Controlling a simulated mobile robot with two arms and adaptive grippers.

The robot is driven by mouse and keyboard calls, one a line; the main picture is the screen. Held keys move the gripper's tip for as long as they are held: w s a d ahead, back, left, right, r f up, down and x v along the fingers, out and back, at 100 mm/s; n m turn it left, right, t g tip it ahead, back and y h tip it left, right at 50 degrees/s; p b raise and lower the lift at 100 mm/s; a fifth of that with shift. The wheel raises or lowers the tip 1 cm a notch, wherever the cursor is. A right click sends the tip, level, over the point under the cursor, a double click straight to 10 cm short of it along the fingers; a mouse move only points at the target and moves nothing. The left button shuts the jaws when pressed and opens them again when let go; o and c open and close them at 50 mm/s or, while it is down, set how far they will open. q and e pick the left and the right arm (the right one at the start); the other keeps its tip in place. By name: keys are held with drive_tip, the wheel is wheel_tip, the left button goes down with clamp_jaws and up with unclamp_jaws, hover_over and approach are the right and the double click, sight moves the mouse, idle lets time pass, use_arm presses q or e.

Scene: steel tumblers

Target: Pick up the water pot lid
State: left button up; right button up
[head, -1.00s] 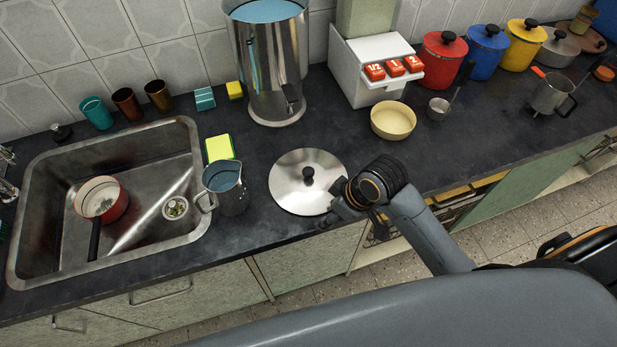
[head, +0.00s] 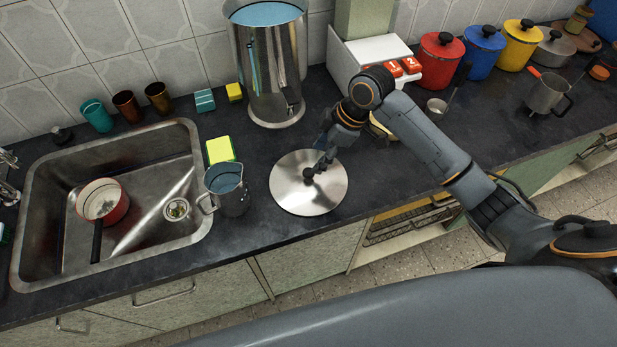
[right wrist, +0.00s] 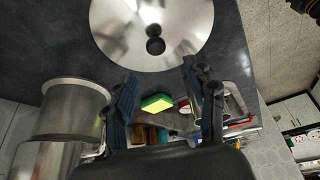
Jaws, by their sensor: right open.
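The water pot lid (head: 308,197) is a round, shiny steel disc with a black knob (head: 308,173). It lies flat on the dark counter, and it also shows at the top of the right wrist view (right wrist: 190,30). My right gripper (head: 322,163) is open beside the knob at the lid's far right side. In the right wrist view its fingers (right wrist: 160,76) are spread apart with nothing between them, and the knob lies just beyond the tips. The tall steel water pot (head: 275,75), holding blue water, stands behind the lid. My left gripper is not in view.
A steel pitcher (head: 230,195) stands just left of the lid, by the sink (head: 150,225). A yellow-green sponge (head: 220,150) lies behind the pitcher. Colored canisters (head: 440,62) line the back right. The counter's front edge runs close to the lid.

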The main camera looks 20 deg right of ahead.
sight(310, 172)
drive_tip(key=x, duration=0.2)
drive_tip(key=shift+a+f, duration=0.15)
drive_tip(key=shift+f, duration=0.25)
drive_tip(key=x, duration=0.2)
drive_tip(key=p+x, duration=0.1)
drive_tip(key=x, duration=0.1)
drive_tip(key=shift+w+d+f+p, duration=0.1)
drive_tip(key=shift+d+f+p, duration=0.15)
drive_tip(key=shift+d+p, duration=0.1)
drive_tip(key=shift+w+a+f, duration=0.1)
drive_tip(key=shift+a+f, duration=0.05)
drive_tip(key=shift+f, duration=0.35)
clamp_jaws()
